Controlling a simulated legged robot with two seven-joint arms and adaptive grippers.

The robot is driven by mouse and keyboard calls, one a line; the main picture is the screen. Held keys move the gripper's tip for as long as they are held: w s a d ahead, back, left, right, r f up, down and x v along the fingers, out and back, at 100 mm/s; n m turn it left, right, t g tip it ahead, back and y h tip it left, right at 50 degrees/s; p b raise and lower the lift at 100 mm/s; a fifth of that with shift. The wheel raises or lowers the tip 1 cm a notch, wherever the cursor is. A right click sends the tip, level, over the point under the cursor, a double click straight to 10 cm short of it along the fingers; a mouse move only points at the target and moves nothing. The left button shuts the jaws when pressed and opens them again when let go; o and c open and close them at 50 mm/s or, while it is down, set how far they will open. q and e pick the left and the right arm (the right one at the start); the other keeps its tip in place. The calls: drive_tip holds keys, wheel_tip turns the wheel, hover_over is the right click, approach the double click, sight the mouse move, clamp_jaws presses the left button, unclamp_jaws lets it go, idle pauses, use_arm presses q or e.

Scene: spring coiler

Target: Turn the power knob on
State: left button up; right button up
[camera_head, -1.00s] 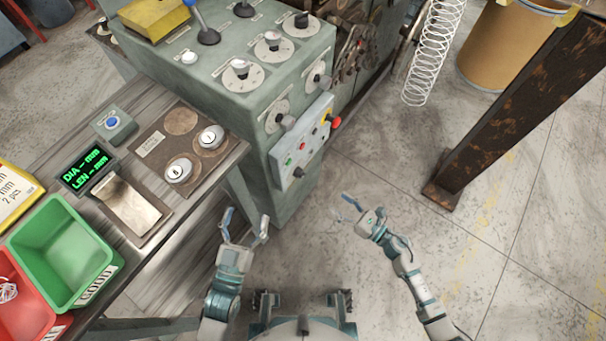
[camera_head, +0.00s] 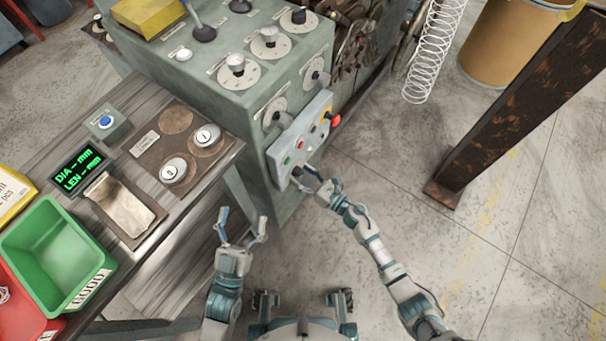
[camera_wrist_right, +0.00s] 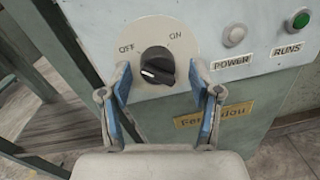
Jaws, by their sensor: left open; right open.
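The power knob (camera_wrist_right: 157,66) is black with a white mark and sits on a round plate (camera_wrist_right: 180,32) labelled OFF and ON, in the right wrist view. Its white mark points to the lower left, on the OFF side. My right gripper (camera_wrist_right: 162,90) is open, with its blue-padded fingers on either side of the knob and gaps showing. In the head view my right gripper (camera_head: 309,178) is at the lower end of the control panel (camera_head: 306,133) and mostly hides the knob. My left gripper (camera_head: 241,227) is open and empty, beside the table.
A white POWER lamp (camera_wrist_right: 234,36) and a green RUNS lamp (camera_wrist_right: 301,19) are right of the knob plate. A red button (camera_head: 335,120) is at the panel's far end. A table with a green bin (camera_head: 57,251) stands left. A rusty post (camera_head: 500,120) stands right.

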drive_tip(key=shift+a, duration=0.25)
drive_tip(key=c, duration=1.1)
use_arm(q)
drive_tip(key=shift+a+f, duration=0.1)
drive_tip(key=shift+a, duration=0.2)
use_arm(e)
drive_tip(key=shift+c, duration=0.2)
